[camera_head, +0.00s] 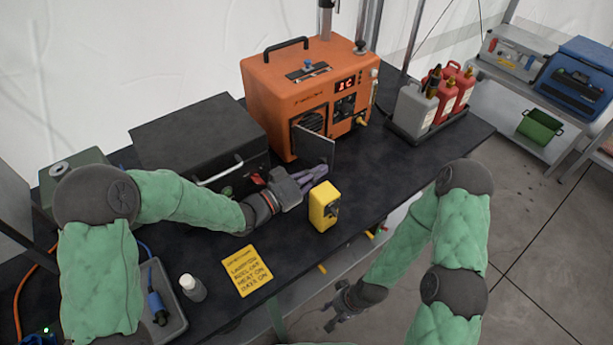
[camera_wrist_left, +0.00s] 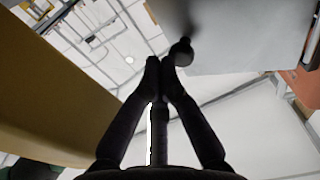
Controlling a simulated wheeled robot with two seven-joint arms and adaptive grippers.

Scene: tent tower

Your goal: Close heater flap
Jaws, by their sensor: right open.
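The orange heater (camera_head: 285,100) stands at the back of the black table. Its grey flap (camera_head: 314,147) is swung open, standing out from the heater's front beside a dark grille. My left gripper (camera_head: 322,172) is low beside the flap's outer side. In the left wrist view its fingertips (camera_wrist_left: 161,65) are together, with nothing seen between them. There the flap (camera_wrist_left: 240,35) is a grey panel with a dark knob (camera_wrist_left: 182,51) close to the fingertips; I cannot tell whether they touch. My right gripper (camera_head: 337,308) hangs open and empty below the table's front edge.
A yellow device (camera_head: 324,206) stands just in front of my left gripper. A black case (camera_head: 195,135) is left of the heater. A tray with bottles (camera_head: 415,110) is to its right. A yellow note (camera_head: 246,271) and a small bottle (camera_head: 193,288) are near the front.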

